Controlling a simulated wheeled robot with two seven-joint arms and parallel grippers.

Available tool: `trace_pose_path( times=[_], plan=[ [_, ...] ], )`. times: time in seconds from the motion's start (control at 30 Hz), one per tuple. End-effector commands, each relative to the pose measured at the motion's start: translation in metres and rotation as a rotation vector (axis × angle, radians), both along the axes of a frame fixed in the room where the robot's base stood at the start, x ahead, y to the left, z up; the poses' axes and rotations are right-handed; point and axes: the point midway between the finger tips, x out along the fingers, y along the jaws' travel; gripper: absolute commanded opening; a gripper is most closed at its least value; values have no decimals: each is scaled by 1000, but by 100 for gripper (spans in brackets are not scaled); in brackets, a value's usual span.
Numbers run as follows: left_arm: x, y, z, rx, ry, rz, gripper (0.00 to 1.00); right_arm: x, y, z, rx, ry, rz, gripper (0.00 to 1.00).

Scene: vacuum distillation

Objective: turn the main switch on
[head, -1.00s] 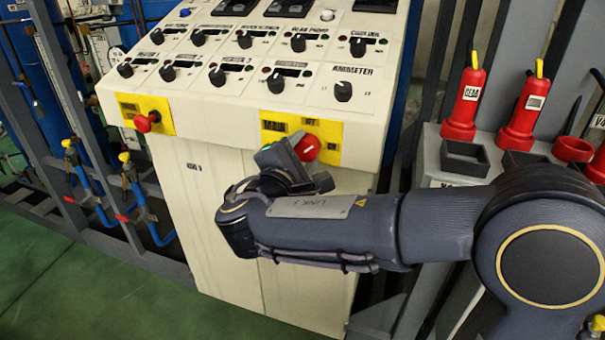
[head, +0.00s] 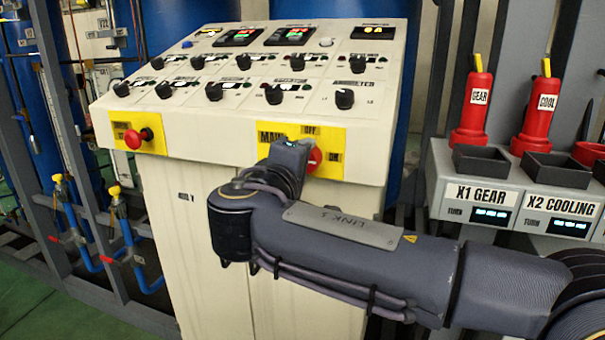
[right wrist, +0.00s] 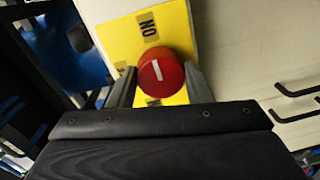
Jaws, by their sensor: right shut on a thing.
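The main switch (head: 315,158) is a red round knob on a yellow plate (head: 329,138) at the lower right of the cream console's front, with MAIN, OFF and ON labels. My right gripper (head: 297,158) comes in from the right and partly covers the plate. In the right wrist view, the main switch (right wrist: 160,75) sits between the two fingers of my right gripper (right wrist: 160,82), which is shut on it. The white mark on its face points roughly toward the ON label (right wrist: 148,27). My left gripper is not in view.
A red emergency-type button (head: 135,138) on a yellow plate is left on the console. Black knobs and lit displays (head: 290,36) fill the sloped panel. At right, a grey bench (head: 440,190) holds red GEAR and COOL bottles. Blue pipes and a metal frame stand at left.

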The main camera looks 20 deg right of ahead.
Motion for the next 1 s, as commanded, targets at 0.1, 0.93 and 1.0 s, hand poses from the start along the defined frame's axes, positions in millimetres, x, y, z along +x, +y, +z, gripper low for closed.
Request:
trace_pose_path(
  times=[0.1, 0.93, 1.0],
  plan=[
    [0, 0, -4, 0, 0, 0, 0, 0, 0, -2, 17, -7, -1, 22],
    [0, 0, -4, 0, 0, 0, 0, 0, 0, -1, 23, -14, 0, 67],
    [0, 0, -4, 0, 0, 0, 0, 0, 1, 0, 23, -14, 0, 67]
  ],
)
